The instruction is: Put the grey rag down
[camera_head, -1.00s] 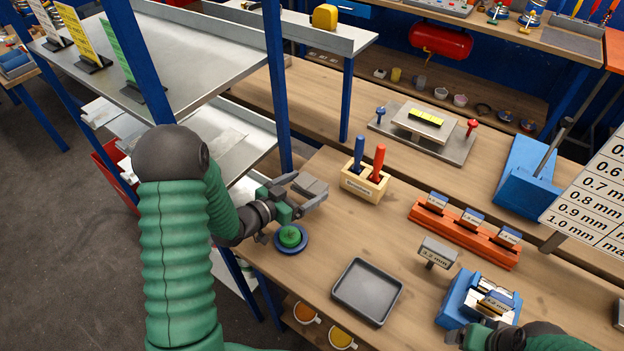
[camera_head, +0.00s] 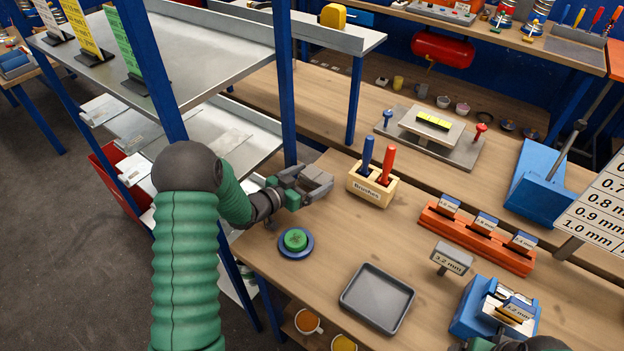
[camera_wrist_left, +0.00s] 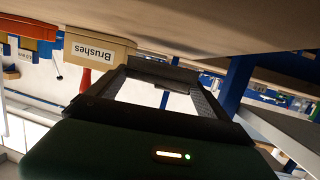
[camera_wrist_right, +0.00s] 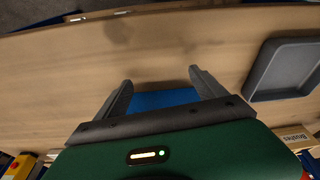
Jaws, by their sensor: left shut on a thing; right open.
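The grey rag (camera_head: 319,177) is a small folded block at the tip of my left gripper (camera_head: 306,184). The gripper is shut on it, just left of the brush holder and close to the bench top; I cannot tell whether the rag touches the wood. In the left wrist view a dark grey piece (camera_wrist_left: 163,73) spans the fingertips, close under the bench surface in that inverted picture. My right gripper (camera_wrist_right: 160,85) is open, with a blue thing (camera_wrist_right: 165,98) partly seen between its fingers. In the head view it is mostly cut off at the bottom edge.
The wooden brush holder (camera_head: 372,188) with a blue and a red handle stands close right of the rag. A green button on a blue base (camera_head: 296,242) sits in front. A grey tray (camera_head: 377,298) and an orange rack (camera_head: 476,238) lie further right. A blue shelf post (camera_head: 288,90) rises behind.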

